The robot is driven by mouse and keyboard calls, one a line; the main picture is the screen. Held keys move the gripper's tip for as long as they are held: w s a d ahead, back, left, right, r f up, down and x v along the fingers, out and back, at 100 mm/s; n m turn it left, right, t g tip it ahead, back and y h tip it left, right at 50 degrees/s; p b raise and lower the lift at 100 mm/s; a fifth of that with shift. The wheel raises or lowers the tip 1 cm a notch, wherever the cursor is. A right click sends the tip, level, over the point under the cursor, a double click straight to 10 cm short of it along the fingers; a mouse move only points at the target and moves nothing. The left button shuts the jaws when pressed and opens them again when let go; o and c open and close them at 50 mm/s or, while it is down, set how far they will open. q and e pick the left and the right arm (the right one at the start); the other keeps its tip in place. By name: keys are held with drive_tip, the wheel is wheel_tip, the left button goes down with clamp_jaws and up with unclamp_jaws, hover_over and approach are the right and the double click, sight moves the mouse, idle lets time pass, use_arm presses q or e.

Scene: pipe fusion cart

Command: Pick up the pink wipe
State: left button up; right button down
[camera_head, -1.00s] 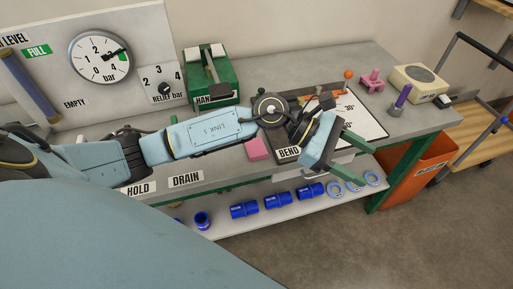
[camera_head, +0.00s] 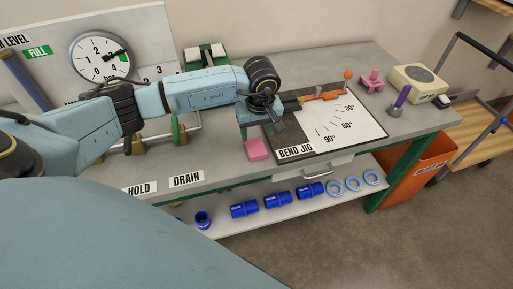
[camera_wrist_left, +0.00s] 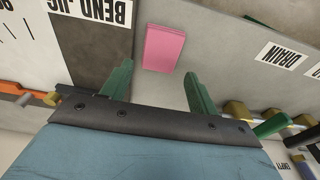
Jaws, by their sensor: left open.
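The pink wipe (camera_head: 257,149) is a small flat pink block lying on the grey bench top, just left of the bend jig board. In the left wrist view the wipe (camera_wrist_left: 165,48) lies ahead of the two green fingers, roughly in line with the gap between them. My left gripper (camera_wrist_left: 158,74) is open with nothing between its fingers. In the head view the left gripper (camera_head: 255,124) hangs above and behind the wipe, apart from it, and its fingers are mostly hidden by the wrist. My right gripper is not in view.
The bend jig board (camera_head: 345,127) with its orange lever (camera_head: 325,96) is right of the wipe. Valves and a pipe (camera_head: 180,130) are to the left. DRAIN (camera_head: 186,180) and HOLD labels mark the front edge. A lower shelf holds blue fittings (camera_head: 278,200).

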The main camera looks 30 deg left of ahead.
sight(257, 147)
use_arm(q)
drive_tip(key=f, duration=0.6)
drive_tip(key=shift+w+a+f+p, duration=0.1)
drive_tip(key=shift+a+f+p, duration=0.15)
drive_tip(key=shift+p, duration=0.15)
drive_tip(key=shift+r, duration=0.1)
drive_tip(key=shift+c, duration=0.3)
drive_tip(key=c, duration=0.6)
drive_tip(key=shift+o, duration=0.2)
drive_tip(key=shift+r, duration=0.1)
drive_tip(key=shift+r, duration=0.6)
wheel_tip(257, 147, up, 2)
drive_tip(key=shift+w+r+b, duration=0.1)
drive_tip(key=shift+b, duration=0.2)
drive_tip(key=s+d+b, duration=0.1)
drive_tip(key=s+d, duration=1.1)
drive_tip(key=d, duration=0.1)
drive_tip(key=shift+d+b, duration=0.35)
drive_tip(key=shift+b, duration=0.05)
